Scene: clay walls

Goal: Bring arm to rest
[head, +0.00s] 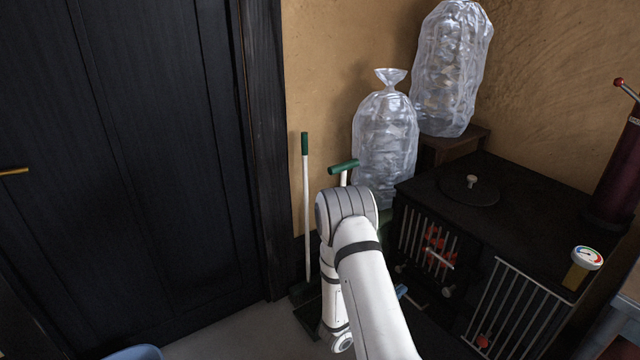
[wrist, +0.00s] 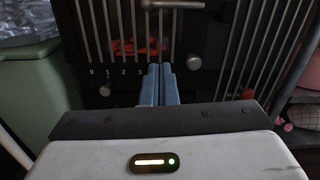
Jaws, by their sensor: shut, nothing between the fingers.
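My gripper (wrist: 160,84) shows in the wrist view with its two blue fingers together and nothing between them. It points at the barred front of a dark stove (wrist: 185,40). I cannot tell the exact gap to the stove. In the head view, my white arm reaches forward from the bottom centre and bends down at a grey joint. A small blue part of my gripper (head: 402,291) shows low beside the arm, in front of the stove (head: 520,205); the rest is hidden behind the arm.
Two clear plastic bags (head: 385,140) stand at the back, one on a wooden stand. A green-handled pole (head: 306,200) leans by the dark door (head: 130,150). A gauge (head: 587,258) and a red cylinder (head: 617,170) are at the right. Some floor (head: 240,330) is clear at left.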

